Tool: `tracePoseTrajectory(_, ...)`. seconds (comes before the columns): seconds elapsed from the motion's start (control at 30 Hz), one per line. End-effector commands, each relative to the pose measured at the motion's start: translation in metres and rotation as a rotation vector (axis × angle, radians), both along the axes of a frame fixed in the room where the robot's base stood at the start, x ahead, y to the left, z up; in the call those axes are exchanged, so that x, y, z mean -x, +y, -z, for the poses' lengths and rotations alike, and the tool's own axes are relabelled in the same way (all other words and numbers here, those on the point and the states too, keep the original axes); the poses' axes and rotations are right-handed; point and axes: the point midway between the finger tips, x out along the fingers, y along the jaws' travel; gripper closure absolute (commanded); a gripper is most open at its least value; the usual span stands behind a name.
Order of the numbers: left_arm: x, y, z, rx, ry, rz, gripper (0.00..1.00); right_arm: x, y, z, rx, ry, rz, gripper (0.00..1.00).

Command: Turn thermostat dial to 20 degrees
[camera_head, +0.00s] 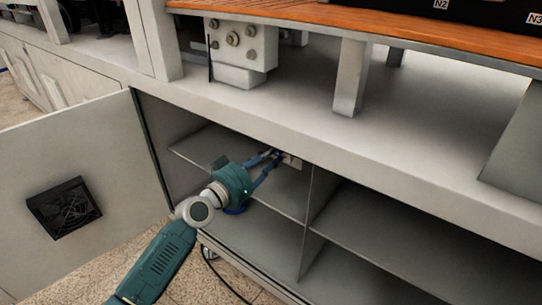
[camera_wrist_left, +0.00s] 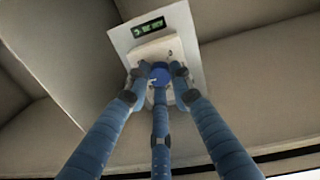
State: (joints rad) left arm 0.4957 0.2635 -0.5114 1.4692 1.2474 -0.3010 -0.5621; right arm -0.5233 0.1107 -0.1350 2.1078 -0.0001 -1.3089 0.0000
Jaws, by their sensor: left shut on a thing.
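The thermostat is a pale plate (camera_wrist_left: 185,35) with a small dark display (camera_wrist_left: 149,27) showing green characters too small to read. A blue round dial (camera_wrist_left: 160,75) sits on its raised box. In the head view the thermostat (camera_head: 293,161) is a small pale patch inside the open cabinet, mostly hidden by my gripper. My left gripper (camera_head: 276,155) reaches into the cabinet. In the left wrist view its blue fingers (camera_wrist_left: 158,80) are closed around the dial. The fingertips cover part of the dial's edge. My right gripper is not in view.
The cabinet has a shelf (camera_head: 268,193) and an upright divider (camera_head: 318,210) close to my left gripper. Its open door (camera_head: 75,160), with a black fan vent (camera_head: 64,208), stands to the left. A bench top (camera_head: 260,100) overhangs the opening.

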Motion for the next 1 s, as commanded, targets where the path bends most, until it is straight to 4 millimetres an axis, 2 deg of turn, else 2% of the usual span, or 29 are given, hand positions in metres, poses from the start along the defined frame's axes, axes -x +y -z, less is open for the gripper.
tracePoseTrajectory(0.27,0.000,0.000,0.003,0.079,0.060,0.000,1.00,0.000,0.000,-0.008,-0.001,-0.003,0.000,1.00)
tracePoseTrajectory(0.6,0.000,0.000,0.003,0.313,0.230,-0.001,1.00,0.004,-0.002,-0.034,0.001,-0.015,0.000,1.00)
tracePoseTrajectory(0.8,0.001,-0.001,0.004,0.467,0.344,0.000,1.00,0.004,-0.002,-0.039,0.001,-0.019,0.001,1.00)
tracePoseTrajectory(1.0,0.001,-0.001,0.003,0.621,0.456,0.000,1.00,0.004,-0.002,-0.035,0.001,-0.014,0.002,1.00)
